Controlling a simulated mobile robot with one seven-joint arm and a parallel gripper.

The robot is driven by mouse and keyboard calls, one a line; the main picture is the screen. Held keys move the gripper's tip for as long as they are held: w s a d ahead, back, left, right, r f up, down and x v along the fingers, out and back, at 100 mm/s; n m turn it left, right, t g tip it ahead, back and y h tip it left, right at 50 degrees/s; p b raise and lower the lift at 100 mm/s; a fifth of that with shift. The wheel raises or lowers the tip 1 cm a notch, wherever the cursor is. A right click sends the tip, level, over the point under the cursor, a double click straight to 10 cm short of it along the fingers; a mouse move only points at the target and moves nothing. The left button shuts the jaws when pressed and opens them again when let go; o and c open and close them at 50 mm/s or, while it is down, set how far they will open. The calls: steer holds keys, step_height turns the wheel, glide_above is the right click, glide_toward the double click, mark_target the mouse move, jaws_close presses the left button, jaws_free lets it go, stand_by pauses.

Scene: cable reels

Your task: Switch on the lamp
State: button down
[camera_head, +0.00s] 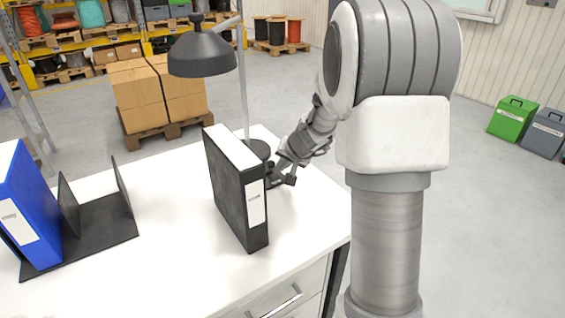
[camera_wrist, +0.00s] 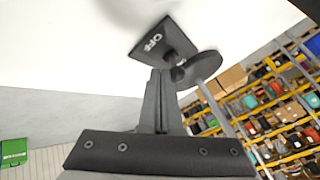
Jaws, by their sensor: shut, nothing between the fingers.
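The desk lamp has a dark grey shade (camera_head: 203,54), a thin grey pole (camera_head: 243,95) and a round dark base (camera_head: 258,149) on the white desk. The shade looks unlit, though its underside is hidden. In the wrist view, the lamp base (camera_wrist: 202,66) and pole (camera_wrist: 213,92) show just past my fingertips. A dark square plate (camera_wrist: 153,45) with white lettering, apparently "OFF", lies beside the base. My gripper (camera_head: 280,181) is low over the desk, right of the black binder. Its fingers (camera_wrist: 160,75) are shut and empty, tips close to the plate's edge. Contact cannot be told.
A black binder (camera_head: 230,190) stands upright on the desk (camera_head: 160,235), just left of my gripper. A blue binder (camera_head: 25,210) and a black bookend (camera_head: 105,237) are at left. Boxes (camera_head: 160,95) on a pallet stand behind. The desk's middle is clear.

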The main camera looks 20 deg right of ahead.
steer(key=shift+w+r+p, duration=0.15)
steer(key=shift+r+p, duration=0.05)
steer(key=shift+p, duration=0.85)
steer(key=p, duration=0.2)
steer(key=g+p, duration=0.1)
steer(key=p, duration=0.2)
steer(key=shift+w+a+r, duration=0.1)
steer(key=shift+w+r, duration=0.15)
steer(key=shift+r, duration=0.1)
steer(key=g+p, duration=0.1)
steer(key=p, duration=0.3)
steer(key=shift+w+r, duration=0.15)
steer(key=shift+r, duration=0.2)
steer(key=p, duration=0.4)
steer(key=shift+w+a+r+g+p, duration=0.2)
steer(key=shift+w+g+p, duration=0.1)
steer(key=shift+g, duration=0.1)
steer(key=w+g+p, duration=0.1)
steer(key=p, duration=0.6)
steer(key=shift+r+g+h, duration=0.1)
steer(key=shift+g+h, duration=0.3)
steer(key=w+g+p, duration=0.1)
steer(key=p, duration=0.1)
steer(key=shift+a+p, duration=0.1)
steer(key=shift+p, duration=0.25)
steer(key=shift+f, duration=0.2)
steer(key=shift+r, duration=0.15)
